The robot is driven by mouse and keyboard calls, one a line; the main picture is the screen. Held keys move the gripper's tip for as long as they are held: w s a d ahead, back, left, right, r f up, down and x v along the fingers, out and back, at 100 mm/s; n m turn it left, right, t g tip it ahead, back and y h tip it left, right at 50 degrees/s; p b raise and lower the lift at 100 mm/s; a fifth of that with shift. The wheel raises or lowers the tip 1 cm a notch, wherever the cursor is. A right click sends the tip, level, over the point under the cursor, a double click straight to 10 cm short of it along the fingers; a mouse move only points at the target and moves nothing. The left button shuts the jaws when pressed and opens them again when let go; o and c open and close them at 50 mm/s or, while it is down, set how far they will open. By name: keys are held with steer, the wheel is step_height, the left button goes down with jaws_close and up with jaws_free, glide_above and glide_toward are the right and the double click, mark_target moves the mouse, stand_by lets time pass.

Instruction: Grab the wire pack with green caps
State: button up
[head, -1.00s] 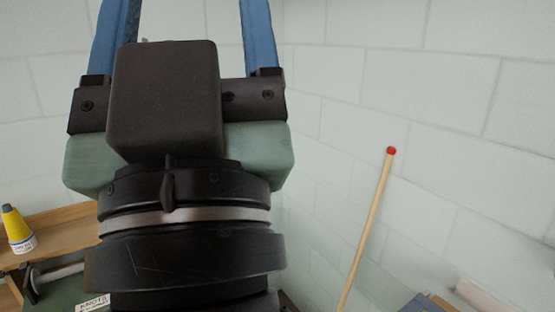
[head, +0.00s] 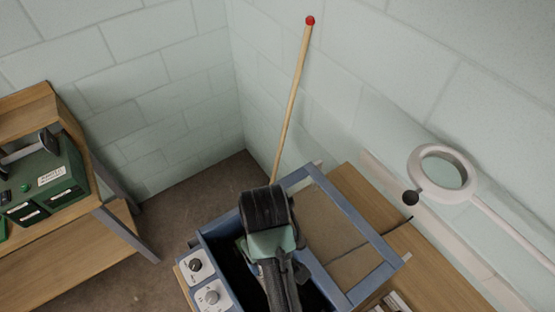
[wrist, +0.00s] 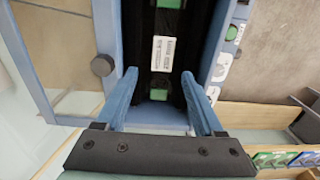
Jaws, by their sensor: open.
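In the wrist view, a long dark pack with green end pieces (wrist: 158,95) and a white printed label (wrist: 162,54) lies in the dark slot of a blue-framed machine (wrist: 170,117). It looks like the wire pack with green caps, though the wires cannot be made out. My gripper (wrist: 160,74) is open, its two blue fingers on either side of the pack's near end. I cannot tell whether they touch it. In the head view my arm covers the slot of the blue frame (head: 374,282), and the fingertips and pack are hidden.
White panels with dark knobs (head: 212,296) sit on the machine's left side. A ring magnifier (head: 466,188) stands at right. A wooden shelf holds a green box (head: 60,175) at left. A red-tipped stick (head: 292,100) leans by the wall. Green and blue packets (wrist: 285,160) show lower right.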

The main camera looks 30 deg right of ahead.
steer(key=f, duration=0.4)
steer(key=f+b, duration=0.1)
steer(key=f, duration=0.1)
steer(key=shift+w+a+f, duration=0.2)
steer(key=shift+a, duration=0.15)
steer(key=shift+w+a+f+p, duration=0.1)
steer(key=shift+f+p, duration=0.35)
steer(key=shift+f, duration=1.15)
steer(key=shift+w+f+p, duration=0.1)
steer(key=shift+f+p, duration=0.35)
steer(key=shift+f, duration=1.1)
jaws_close()
